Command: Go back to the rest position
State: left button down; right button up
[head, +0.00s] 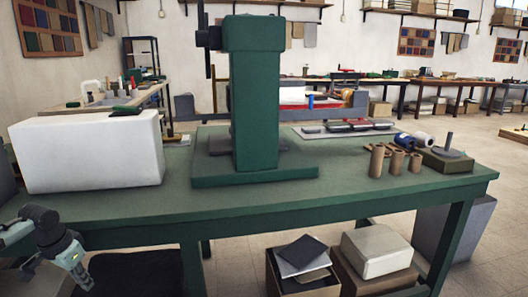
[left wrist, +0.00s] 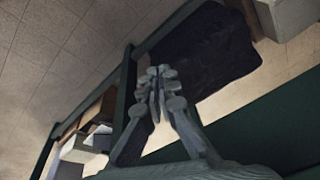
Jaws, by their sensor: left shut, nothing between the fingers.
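My left arm comes in at the lower left of the head view, and its gripper (head: 82,278) hangs below the table top, in front of the green table's left end. In the left wrist view my left gripper (left wrist: 155,88) has its fingers together with nothing between them. It is apart from the table. My right gripper is not in view.
The green table (head: 400,192) carries a white block (head: 88,150), a green press column (head: 256,105) and several brown cylinders (head: 377,160). Boxes (head: 378,250) stand on the floor under its front right. A dark sheet (left wrist: 218,55) lies below in the left wrist view.

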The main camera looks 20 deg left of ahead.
pick_arm(q)
jog(key=s+d+f, duration=0.3)
jog(key=f, duration=0.5)
jog(key=s+d+f, duration=0.3)
jog(key=d+f, duration=0.1)
jog(key=f, duration=0.4)
jog(key=s+d+f, duration=0.3)
jog(key=s+f, duration=0.1)
jog(key=f, duration=0.4)
jog(key=s+d+f, duration=0.2)
jog(key=d+f, duration=0.1)
jog(key=d, duration=0.4)
jog(key=s+d+f+m, duration=0.1)
jog(key=s+d+f, duration=0.1)
jog(key=d+f, duration=0.2)
jog(key=s+d+f+m, duration=0.1)
jog(key=s+d+f, duration=0.1)
jog(key=d, duration=0.8)
jog(key=shift+s+d+f, duration=0.2)
jog(key=shift+d+f, duration=0.1)
jog(key=shift+f, duration=0.55)
